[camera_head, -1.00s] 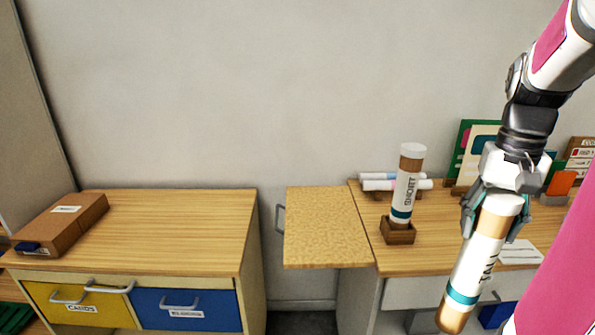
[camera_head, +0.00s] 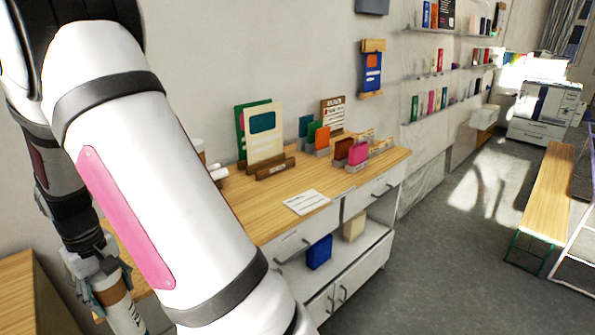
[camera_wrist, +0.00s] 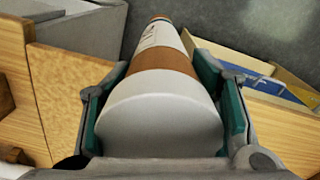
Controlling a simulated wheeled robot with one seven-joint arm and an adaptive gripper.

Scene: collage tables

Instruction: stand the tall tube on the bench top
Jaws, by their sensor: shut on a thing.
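My gripper (camera_head: 98,283) is shut on the tall tube (camera_head: 126,318), which has a white cap, a brown band and a white label. It is at the lower left of the head view, partly cut off by the frame's edge and my arm. In the wrist view, the white cap of the tube (camera_wrist: 160,118) faces the camera between the two fingers, and the tube points away over the floor. A long low bench with a wooden top (camera_head: 550,195) stands at the far right of the head view.
A wooden desk (camera_head: 255,205) holds card stands, a paper (camera_head: 306,202) and small coloured blocks. Grey floor (camera_head: 440,270) lies open between desk and bench. A printer (camera_head: 545,110) stands at the back. In the wrist view, wooden tops flank the tube.

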